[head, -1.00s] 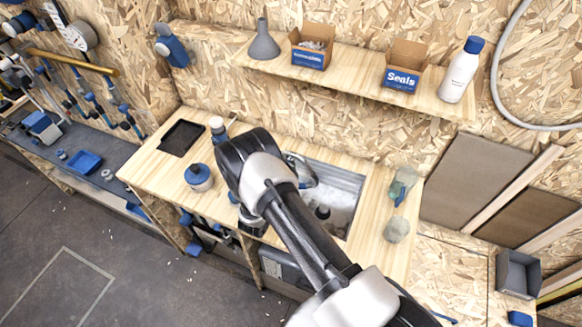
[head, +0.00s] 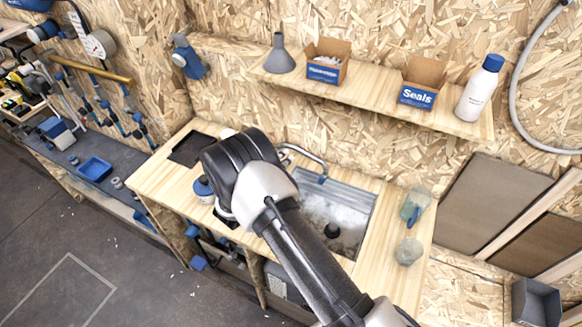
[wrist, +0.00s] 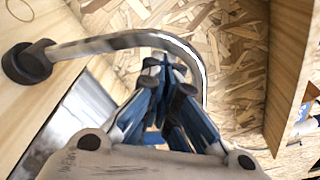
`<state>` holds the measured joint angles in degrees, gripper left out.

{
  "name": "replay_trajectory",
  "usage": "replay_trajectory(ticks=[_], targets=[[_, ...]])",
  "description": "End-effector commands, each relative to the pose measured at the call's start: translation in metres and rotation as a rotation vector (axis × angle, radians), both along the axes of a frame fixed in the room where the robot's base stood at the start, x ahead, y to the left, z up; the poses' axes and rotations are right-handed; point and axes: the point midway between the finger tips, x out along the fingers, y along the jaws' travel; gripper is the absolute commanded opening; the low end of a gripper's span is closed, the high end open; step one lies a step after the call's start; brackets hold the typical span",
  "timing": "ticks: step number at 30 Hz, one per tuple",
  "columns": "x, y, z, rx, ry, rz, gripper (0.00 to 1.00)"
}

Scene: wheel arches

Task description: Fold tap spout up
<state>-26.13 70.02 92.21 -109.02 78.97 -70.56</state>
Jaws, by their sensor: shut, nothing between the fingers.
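The tap spout (head: 306,153) is a curved grey metal pipe with a blue tip, at the back left of the sink (head: 345,197). In the wrist view the spout (wrist: 150,40) runs from a round dark base (wrist: 27,64) across the top and bends down at the right. My gripper (wrist: 165,72) has blue fingers closed together with nothing between them. Its fingertips are beside the pipe, inside its bend in the picture; I cannot tell if they touch it. In the head view my arm hides the gripper and the spout's base.
Above is a shelf (head: 380,97) with a grey funnel (head: 279,55), two cardboard boxes and a white bottle (head: 481,88). A glass jar (head: 415,204) stands right of the sink. A blue-lidded jar (head: 203,190) and dark tray (head: 190,149) are at the left.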

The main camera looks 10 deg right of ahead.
Motion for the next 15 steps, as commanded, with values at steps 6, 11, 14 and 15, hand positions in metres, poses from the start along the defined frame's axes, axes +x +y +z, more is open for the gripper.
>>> replay_trajectory(ticks=[6,11,14,15], targets=[[0.01,0.013,0.009,0.002,-0.008,0.001,0.0],[0.014,0.019,0.012,0.001,-0.006,0.0,0.0],[0.016,0.021,0.013,0.002,-0.007,0.001,0.0],[0.016,0.022,0.013,0.002,-0.007,0.001,0.0]])
